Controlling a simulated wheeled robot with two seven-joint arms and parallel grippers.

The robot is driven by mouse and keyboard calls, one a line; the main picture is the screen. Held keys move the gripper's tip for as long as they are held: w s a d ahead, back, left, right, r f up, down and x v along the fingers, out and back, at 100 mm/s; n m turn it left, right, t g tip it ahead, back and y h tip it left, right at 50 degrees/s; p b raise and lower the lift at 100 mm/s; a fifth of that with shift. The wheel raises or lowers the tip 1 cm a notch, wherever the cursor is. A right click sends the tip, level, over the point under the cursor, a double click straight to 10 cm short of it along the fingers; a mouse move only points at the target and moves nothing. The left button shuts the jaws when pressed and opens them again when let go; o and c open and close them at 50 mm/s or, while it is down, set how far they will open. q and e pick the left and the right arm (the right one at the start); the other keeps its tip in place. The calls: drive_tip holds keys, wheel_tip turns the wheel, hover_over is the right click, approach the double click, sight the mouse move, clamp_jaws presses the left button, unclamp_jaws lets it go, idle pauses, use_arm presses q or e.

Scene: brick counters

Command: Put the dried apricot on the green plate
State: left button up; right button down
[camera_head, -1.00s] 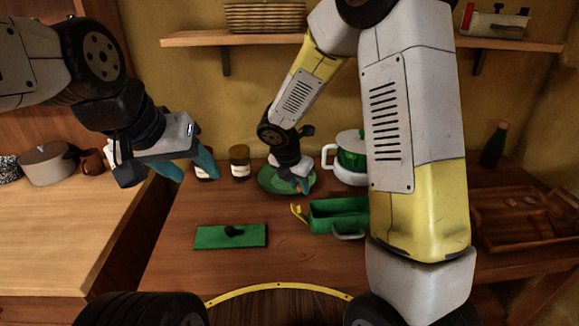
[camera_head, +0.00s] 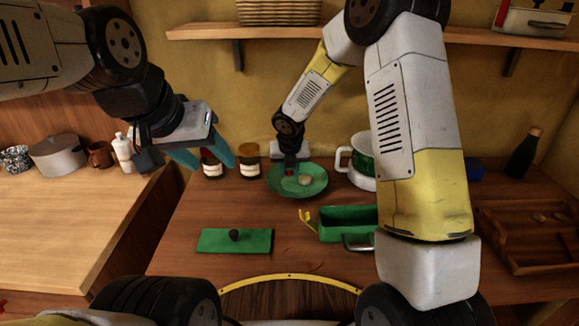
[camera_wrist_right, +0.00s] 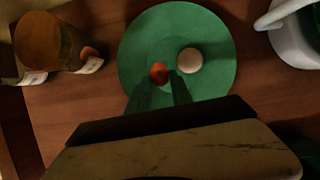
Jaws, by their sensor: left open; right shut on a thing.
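The green plate (camera_head: 316,181) stands at the back of the brown counter; it also shows in the right wrist view (camera_wrist_right: 215,35). My right gripper (camera_head: 290,173) is low over the plate's left part in the head view. In the right wrist view its fingers (camera_wrist_right: 160,82) are shut on the orange-red dried apricot (camera_wrist_right: 159,72), above or at the plate's surface; I cannot tell if it touches. A round beige item (camera_wrist_right: 189,61) lies on the plate beside the apricot; the head view shows it too (camera_head: 305,180). My left gripper (camera_head: 210,161) is open and empty, left of the plate.
Two jars (camera_head: 249,163) stand left of the plate. A green-and-white pot (camera_head: 360,158) stands close on its right. A green box (camera_head: 345,222) and a green lid (camera_head: 234,241) lie in front. A wooden tray (camera_head: 520,240) and a dark bottle (camera_head: 524,155) are at the right.

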sight(290, 173)
drive_tip(key=shift+w, duration=0.55)
drive_tip(key=shift+w+f, duration=0.15)
drive_tip(key=shift+f, duration=1.65)
drive_tip(key=c, duration=1.4)
unclamp_jaws()
drive_tip(key=shift+f, duration=0.15)
